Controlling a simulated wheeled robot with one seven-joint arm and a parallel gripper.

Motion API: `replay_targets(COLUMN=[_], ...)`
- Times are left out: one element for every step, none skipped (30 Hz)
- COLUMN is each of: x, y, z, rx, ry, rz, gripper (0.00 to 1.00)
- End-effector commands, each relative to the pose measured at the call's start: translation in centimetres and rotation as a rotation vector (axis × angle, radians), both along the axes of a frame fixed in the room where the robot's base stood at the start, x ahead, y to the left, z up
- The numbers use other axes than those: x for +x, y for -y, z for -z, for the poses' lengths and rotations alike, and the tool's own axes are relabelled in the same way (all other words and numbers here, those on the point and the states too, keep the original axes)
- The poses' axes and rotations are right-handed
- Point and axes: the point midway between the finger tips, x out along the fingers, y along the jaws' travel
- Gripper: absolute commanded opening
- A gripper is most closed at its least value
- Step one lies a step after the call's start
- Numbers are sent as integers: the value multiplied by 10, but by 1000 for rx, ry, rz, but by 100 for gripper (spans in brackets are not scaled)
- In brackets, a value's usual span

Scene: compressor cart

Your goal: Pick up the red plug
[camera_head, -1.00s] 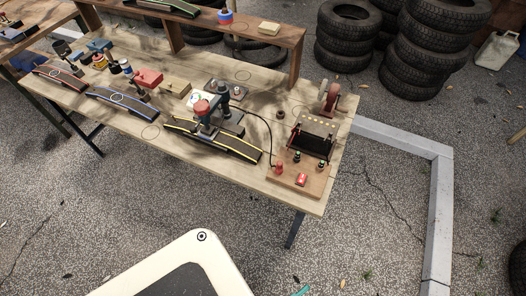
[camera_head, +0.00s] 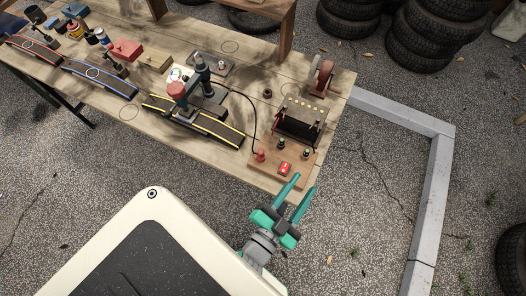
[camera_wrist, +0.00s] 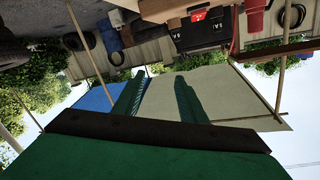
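The red plug (camera_head: 261,155) stands at the left side of a small wooden board (camera_head: 301,158) at the right front corner of the workbench. A black cable runs down to it from the back. A red switch block (camera_head: 285,168) sits just right of it on the board. In the wrist view, which looks upside down, a red upright piece (camera_wrist: 252,16) that seems to be the plug shows at the top. My gripper (camera_head: 303,184) is open and empty, its teal fingers apart, in front of the bench edge and right of the plug. It touches nothing that I can see.
A black battery-like box (camera_head: 298,120) with clips stands behind the board, with two dark posts in front of it. A yellow-edged ramp (camera_head: 215,130) with a tool lies to the left. Tires (camera_head: 415,45) stand on the ground behind.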

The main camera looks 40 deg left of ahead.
Motion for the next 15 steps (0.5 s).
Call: replay_targets(x=[19,28,40,48,57,67,75,82,92,98,105,112,117,121,126], y=[-15,-24,-35,-44,-52,-63,-71,-79,-89,-97,-105,-116,-124,-133,-144], z=[-12,-18,-28,-35,-42,-53,-61,-70,-81,-90,-99,-112,-122,-132,-146], rx=[51,80,118,145,174,208,232,256,285,307,325,351,368,385,403], ry=[34,46,65,78,91,109,122,135,151,165,176,193,204,216,231], rz=[-24,-41,-62,-81,-98,-122,-143,-162,-190,-212,-236,-269,-295,-323,-361], gripper=[38,38,38,38,38,38,38,38,38,38,38,38,38,38,38])
